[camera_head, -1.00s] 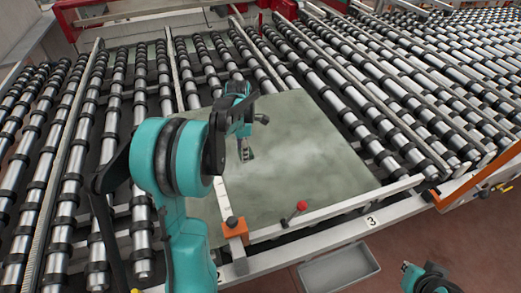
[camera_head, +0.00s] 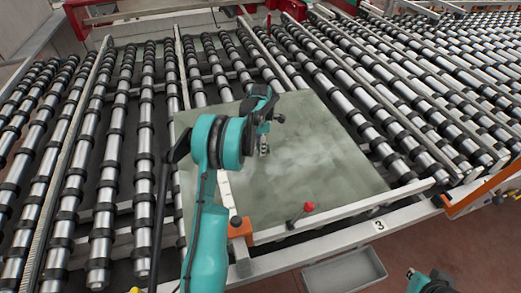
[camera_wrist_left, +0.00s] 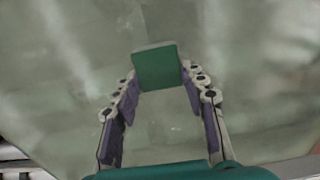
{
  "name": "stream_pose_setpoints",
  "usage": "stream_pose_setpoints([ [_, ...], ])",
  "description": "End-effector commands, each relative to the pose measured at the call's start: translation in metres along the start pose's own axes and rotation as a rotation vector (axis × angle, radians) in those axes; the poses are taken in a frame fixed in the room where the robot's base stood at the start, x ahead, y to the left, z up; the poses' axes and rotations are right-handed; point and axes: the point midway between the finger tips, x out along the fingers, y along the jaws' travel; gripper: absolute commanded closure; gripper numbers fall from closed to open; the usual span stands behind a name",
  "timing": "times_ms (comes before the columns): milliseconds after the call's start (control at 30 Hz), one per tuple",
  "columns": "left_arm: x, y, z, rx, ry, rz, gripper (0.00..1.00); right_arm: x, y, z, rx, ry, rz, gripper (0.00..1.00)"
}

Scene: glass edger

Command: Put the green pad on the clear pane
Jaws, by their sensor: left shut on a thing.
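The clear pane (camera_head: 320,165), a large grey-green sheet, lies flat on the rollers in the middle of the head view. It also fills most of the left wrist view (camera_wrist_left: 240,100). My left gripper (camera_head: 264,150) is over the pane, left of its middle. In the left wrist view the green pad (camera_wrist_left: 156,66), a small block, sits between the fingertips of my left gripper (camera_wrist_left: 158,82), which is shut on it. I cannot tell how high the pad is above the pane. My right gripper (camera_head: 412,274) is at the lower right, partly cut off, clear of the pane.
Long rows of rollers (camera_head: 105,150) surround the pane. A white rail (camera_head: 350,207) with a red knob (camera_head: 309,207) and an orange block (camera_head: 240,227) runs along the near edge. A grey tray (camera_head: 343,270) stands on the floor below.

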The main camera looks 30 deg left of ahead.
Motion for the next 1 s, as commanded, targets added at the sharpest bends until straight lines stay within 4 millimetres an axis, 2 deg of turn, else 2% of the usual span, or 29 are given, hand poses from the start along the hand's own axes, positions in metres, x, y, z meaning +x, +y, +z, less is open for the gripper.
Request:
stream_pose_setpoints([
  [33, 0.01, 0.0, 0.0, 0.0, 0.0, 0.0, 0.7, 0.002, 0.0, 0.002, 0.0, 0.0, 0.0, 1.0],
  [100, 0.018, 0.0, 0.0, 0.0, 0.0, 0.0, 0.7, 0.003, 0.0, 0.002, 0.0, 0.0, 0.0, 1.0],
  [500, 0.024, 0.0, 0.0, 0.0, 0.0, 0.0, 0.7, 0.006, 0.0, 0.005, 0.0, 0.0, 0.0, 1.0],
  [533, 0.023, 0.0, 0.0, 0.0, 0.0, 0.0, 0.5, 0.005, 0.0, 0.004, 0.0, 0.0, 0.0, 1.0],
  [600, 0.022, 0.0, 0.0, 0.0, 0.0, 0.0, 0.37, 0.005, 0.0, 0.004, 0.0, 0.0, 0.0, 1.0],
  [867, 0.022, 0.0, 0.0, 0.0, 0.0, 0.0, 0.37, 0.005, 0.0, 0.004, 0.0, 0.0, 0.0, 1.0],
  [1000, 0.013, 0.0, 0.0, 0.0, 0.0, 0.0, 0.37, 0.001, 0.0, 0.001, 0.0, 0.0, 0.0, 1.0],
])
